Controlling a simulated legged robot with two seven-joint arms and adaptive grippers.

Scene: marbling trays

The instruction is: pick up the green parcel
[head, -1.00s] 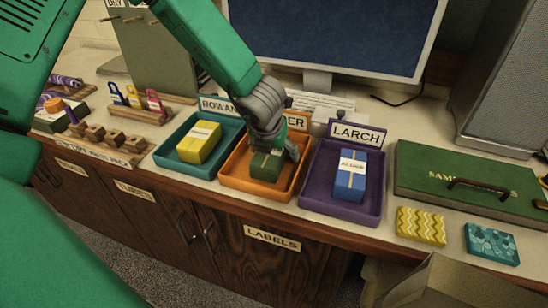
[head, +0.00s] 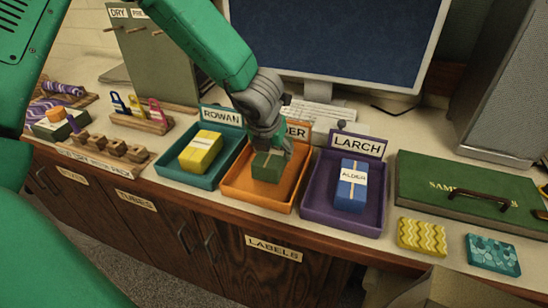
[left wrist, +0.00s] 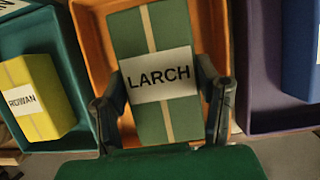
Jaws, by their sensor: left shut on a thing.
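The green parcel (head: 267,167), with a pale band and a white label, is in or just over the orange tray (head: 283,205), the middle one of three. My left gripper (head: 270,147) reaches down from above and is shut on the parcel. In the left wrist view the green parcel (left wrist: 150,40) shows its label reading LARCH, with one finger of my left gripper (left wrist: 162,118) on each side of it. I cannot tell whether the parcel still touches the tray floor. My right gripper is not in view.
A yellow parcel (head: 201,152) lies in the teal ROWAN tray (head: 182,173) to the left. A blue parcel (head: 351,186) labelled ALDER lies in the purple LARCH tray (head: 340,218) to the right. A monitor (head: 335,45) stands behind; a green case (head: 425,182) lies at right.

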